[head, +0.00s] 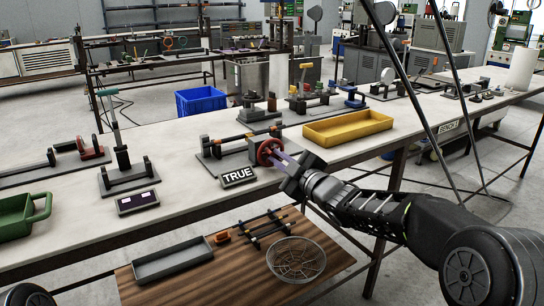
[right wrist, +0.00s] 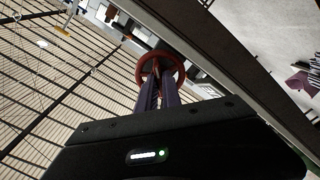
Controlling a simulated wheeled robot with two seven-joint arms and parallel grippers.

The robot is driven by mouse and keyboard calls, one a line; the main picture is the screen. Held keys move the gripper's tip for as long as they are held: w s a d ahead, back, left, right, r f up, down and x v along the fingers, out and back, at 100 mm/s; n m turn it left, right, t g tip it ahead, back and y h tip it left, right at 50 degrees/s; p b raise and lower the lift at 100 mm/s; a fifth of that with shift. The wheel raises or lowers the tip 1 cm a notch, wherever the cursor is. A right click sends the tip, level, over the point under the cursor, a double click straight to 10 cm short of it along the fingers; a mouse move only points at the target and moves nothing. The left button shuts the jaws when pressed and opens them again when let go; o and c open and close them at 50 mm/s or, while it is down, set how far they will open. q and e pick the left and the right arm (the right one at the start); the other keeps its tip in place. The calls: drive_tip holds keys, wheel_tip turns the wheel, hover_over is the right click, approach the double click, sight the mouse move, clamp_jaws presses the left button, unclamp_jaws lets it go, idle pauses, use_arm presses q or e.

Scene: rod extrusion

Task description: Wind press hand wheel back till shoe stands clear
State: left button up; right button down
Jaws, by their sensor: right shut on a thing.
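The press (head: 229,147) stands on the long pale bench. Its red hand wheel (head: 266,153) faces the front right. My right gripper (head: 277,157) reaches in from the right and is shut on the hand wheel. In the right wrist view, the two purple-grey fingers (right wrist: 158,90) run up close together to the red hand wheel (right wrist: 151,62), at its lower middle. The wheel's rim shows around and above the fingertips. The press shoe is too small to make out, so its clearance cannot be told. My left gripper is not in view.
A sign reading TRUE (head: 238,177) stands just before the press. A yellow tray (head: 347,128) lies to the right and a small display (head: 138,202) to the left. A lower wooden table (head: 330,262) holds a grey tray (head: 172,262), rods and a wire basket (head: 297,260).

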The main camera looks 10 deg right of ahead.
drive_tip(key=shift+f+n+b, duration=0.15)
drive_tip(key=shift+n+b, duration=0.25)
drive_tip(key=shift+b, duration=0.25)
drive_tip(key=shift+n+b, duration=0.4)
drive_tip(key=shift+b, duration=0.05)
drive_tip(key=shift+n+b, duration=0.7)
drive_tip(key=shift+b, duration=0.1)
drive_tip(key=shift+n+b, duration=0.35)
drive_tip(key=shift+n, duration=0.15)
drive_tip(key=shift+r, duration=0.2)
